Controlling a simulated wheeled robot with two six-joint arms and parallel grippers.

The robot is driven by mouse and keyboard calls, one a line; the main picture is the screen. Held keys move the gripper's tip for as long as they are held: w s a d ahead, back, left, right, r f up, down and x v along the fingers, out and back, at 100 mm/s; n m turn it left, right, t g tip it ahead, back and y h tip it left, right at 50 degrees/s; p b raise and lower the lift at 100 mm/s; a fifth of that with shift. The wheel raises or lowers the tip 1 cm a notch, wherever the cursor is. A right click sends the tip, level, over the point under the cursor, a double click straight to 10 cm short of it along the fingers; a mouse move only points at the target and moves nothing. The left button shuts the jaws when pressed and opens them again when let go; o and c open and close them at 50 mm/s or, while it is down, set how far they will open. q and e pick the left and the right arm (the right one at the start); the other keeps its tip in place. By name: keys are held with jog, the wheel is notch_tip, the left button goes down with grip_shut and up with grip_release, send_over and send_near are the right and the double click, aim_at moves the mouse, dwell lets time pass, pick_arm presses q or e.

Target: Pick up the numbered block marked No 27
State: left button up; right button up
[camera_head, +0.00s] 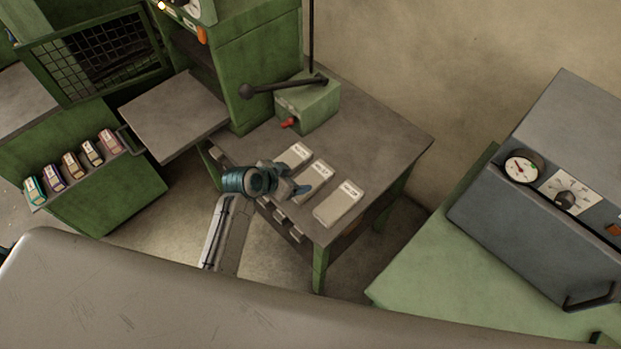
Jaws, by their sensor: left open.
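Three pale rectangular blocks lie in a row on the grey-topped green table: a far block (295,154), a middle block (317,174) and a near block (339,205). Each has a white label at its upper end. The numbers are too small to read surely, so I cannot tell which is No 27. My left gripper (301,187) is open, over or at the lower end of the middle block, and hides part of it. I cannot tell whether it touches. My right gripper is not in view.
A green box with a black lever (308,103) and red knob stands behind the blocks. A grey machine with dials (545,195) stands at right. The table's right part (390,140) is clear.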

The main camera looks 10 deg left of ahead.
aim_at(310, 178)
pick_arm(q)
jog(key=p+x, duration=0.1)
jog(key=x, duration=0.3)
jog(key=shift+w+f, duration=0.15)
jog(key=shift+f, duration=0.05)
jog(key=shift+w+d+f+p, duration=0.25)
jog(key=shift+d+f+p, duration=0.15)
jog(key=shift+p, duration=0.15)
jog(key=p+x, duration=0.1)
jog(key=x, duration=0.2)
jog(key=shift+s, duration=0.15)
jog(key=shift+w+d+f, duration=0.1)
jog(key=shift+w+f, duration=0.2)
jog(key=shift+f, duration=0.2)
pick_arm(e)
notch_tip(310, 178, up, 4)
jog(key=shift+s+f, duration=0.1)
pick_arm(q)
jog(key=shift+c, duration=0.4)
jog(key=shift+s, duration=0.1)
jog(key=c, duration=0.7)
jog(key=shift+r, duration=0.1)
jog(key=shift+c, duration=1.2)
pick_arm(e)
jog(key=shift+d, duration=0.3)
